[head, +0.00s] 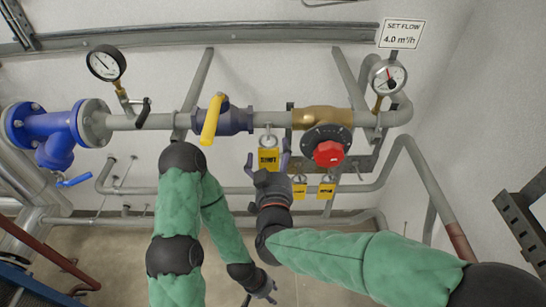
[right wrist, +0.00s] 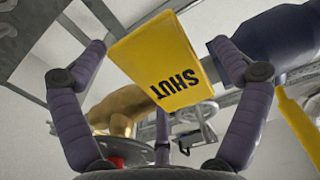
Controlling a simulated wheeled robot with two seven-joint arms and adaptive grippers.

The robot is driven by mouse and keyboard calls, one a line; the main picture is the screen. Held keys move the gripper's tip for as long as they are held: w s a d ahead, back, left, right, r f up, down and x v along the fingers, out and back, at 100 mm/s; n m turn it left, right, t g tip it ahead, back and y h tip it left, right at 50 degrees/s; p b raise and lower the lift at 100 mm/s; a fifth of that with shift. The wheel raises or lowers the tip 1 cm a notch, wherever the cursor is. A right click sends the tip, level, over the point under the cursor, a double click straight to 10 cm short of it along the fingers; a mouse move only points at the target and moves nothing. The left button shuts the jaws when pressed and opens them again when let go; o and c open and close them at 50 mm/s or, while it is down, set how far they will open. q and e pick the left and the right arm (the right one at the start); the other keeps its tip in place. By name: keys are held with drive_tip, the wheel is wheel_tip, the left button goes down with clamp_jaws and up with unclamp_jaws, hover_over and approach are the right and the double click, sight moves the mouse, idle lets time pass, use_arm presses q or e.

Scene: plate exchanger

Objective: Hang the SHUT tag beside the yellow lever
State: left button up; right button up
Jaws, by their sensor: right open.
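The yellow SHUT tag (head: 268,159) hangs upright from a ring just below the pipe, to the right of the yellow lever (head: 211,121). The lever points down across the pipe, left of the dark purple valve body (head: 236,122). My right gripper (head: 267,162) is just below the tag, open, with its fingers spread on either side. In the right wrist view the SHUT tag (right wrist: 162,62) shows between the fingers, with visible gaps to them. The yellow lever (right wrist: 299,122) is at the right edge there. My left gripper (head: 262,291) is low, near the floor, its fingers small and dark.
Two more yellow tags (head: 299,189) (head: 326,189) hang lower right. A brass valve with a red knob (head: 328,153) is close to the right gripper. Gauges (head: 106,63) (head: 389,77) stand at both ends. A blue fitting (head: 48,130) is at left. Lower pipes cross behind my arms.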

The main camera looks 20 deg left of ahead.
drive_tip(key=v, duration=1.2)
drive_tip(key=w+d+f+g+h+b, duration=0.1)
drive_tip(key=w+d+f+g, duration=0.2)
drive_tip(key=f, duration=0.6)
drive_tip(key=w+d+f+m+g+b, duration=0.1)
drive_tip(key=w+d+f+g, duration=0.15)
drive_tip(key=f, duration=0.75)
drive_tip(key=w+d+f+g+h+b, duration=0.1)
drive_tip(key=w+d+f+g, duration=0.2)
drive_tip(key=f, duration=0.6)
drive_tip(key=s+d+f+m+g, duration=0.1)
drive_tip(key=s+d+f, duration=0.3)
drive_tip(key=f, duration=0.4)
drive_tip(key=s+d+f+m+g+b, duration=0.1)
drive_tip(key=s+d+f+m+g, duration=0.1)
drive_tip(key=s+f, duration=0.4)
drive_tip(key=s+d+f+m+g+y, duration=0.1)
drive_tip(key=s+d+f+g, duration=0.4)
drive_tip(key=f, duration=0.4)
drive_tip(key=shift+s+d+f+m+b, duration=0.3)
drive_tip(key=shift+s+f+b, duration=0.1)
drive_tip(key=shift+s, duration=0.05)
drive_tip(key=shift+g, duration=0.25)
